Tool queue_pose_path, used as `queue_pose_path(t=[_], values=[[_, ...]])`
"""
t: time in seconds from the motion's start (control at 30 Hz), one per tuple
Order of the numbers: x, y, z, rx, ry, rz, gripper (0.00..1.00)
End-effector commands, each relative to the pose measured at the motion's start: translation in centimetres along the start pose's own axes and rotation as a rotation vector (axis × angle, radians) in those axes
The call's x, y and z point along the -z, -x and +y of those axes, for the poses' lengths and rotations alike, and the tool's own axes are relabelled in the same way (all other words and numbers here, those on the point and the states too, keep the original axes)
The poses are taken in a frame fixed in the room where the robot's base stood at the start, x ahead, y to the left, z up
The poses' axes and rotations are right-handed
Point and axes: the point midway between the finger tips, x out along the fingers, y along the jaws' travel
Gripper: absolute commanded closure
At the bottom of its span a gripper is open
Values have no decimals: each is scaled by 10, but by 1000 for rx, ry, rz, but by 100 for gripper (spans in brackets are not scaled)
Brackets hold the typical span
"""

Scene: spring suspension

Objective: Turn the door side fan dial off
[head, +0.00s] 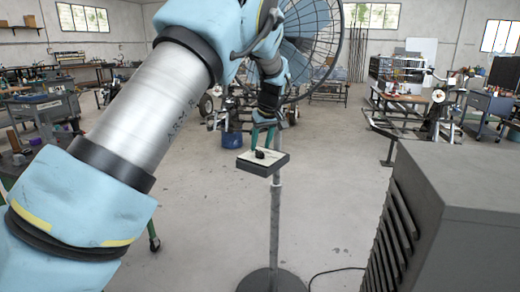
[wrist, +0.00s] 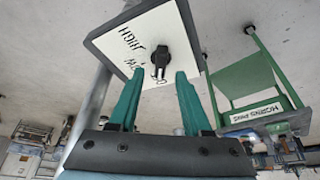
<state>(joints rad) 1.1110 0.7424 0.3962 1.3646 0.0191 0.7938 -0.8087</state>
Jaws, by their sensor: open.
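The fan dial is a black knob (head: 260,154) on a white-faced control box (head: 277,163) on the fan's pole. In the wrist view the dial (wrist: 157,54) shows just beyond my fingertips, with black lettering, including an upside-down "HIGH", on the box face (wrist: 118,42). I cannot tell which setting the dial points to. My gripper (head: 263,141) is above the box, its teal fingers pointing down. In the wrist view my gripper (wrist: 159,74) is open and empty, its fingertips to either side of the dial's line, apart from it.
The large caged fan (head: 312,40) stands behind my arm, on a pole (head: 276,225) with a round base (head: 270,281). A grey louvred cabinet (head: 465,190) fills the right foreground. A green-framed stand (wrist: 252,92) shows right in the wrist view.

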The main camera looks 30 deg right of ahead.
Motion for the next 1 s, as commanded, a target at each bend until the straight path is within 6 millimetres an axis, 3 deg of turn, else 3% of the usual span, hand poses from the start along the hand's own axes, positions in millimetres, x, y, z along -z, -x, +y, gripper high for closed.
queue_pose_path(t=[0.2,0.43,1.0], values=[[0,44,1,-5,1,3,51],[0,76,0,-2,1,1,51],[0,84,0,0,1,0,51]])
